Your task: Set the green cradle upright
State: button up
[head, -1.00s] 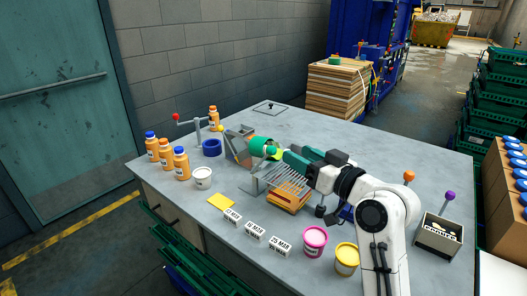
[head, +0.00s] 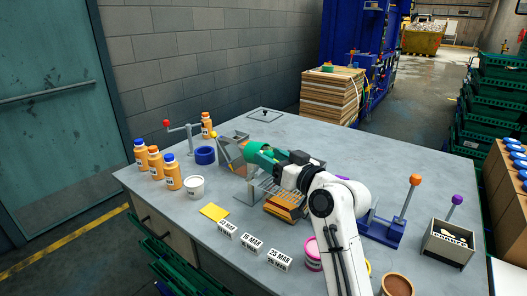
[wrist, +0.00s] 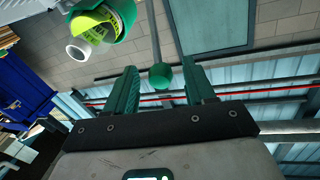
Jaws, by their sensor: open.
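The green cradle (head: 254,148) is at the middle of the table in the head view, partly hidden by my gripper (head: 268,157). In the wrist view the cradle (wrist: 128,12) is at the upper left, around a bottle with a yellow-green label (wrist: 92,27) and a pale round mouth. The bottle lies tilted in that picture. A green knob (wrist: 161,76) on a grey rod (wrist: 153,30) shows between the two green fingers of my gripper (wrist: 159,66). The fingers are open and apart from the knob; I cannot tell the depth between them.
A wire rack (head: 262,190) and an orange-brown tray (head: 285,208) stand below my arm. Date blocks (head: 252,244) line the front. The back right of the table is clear.

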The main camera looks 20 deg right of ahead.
jog(key=shift+x, duration=1.65)
jog(key=shift+c, duration=0.5)
grip_shut()
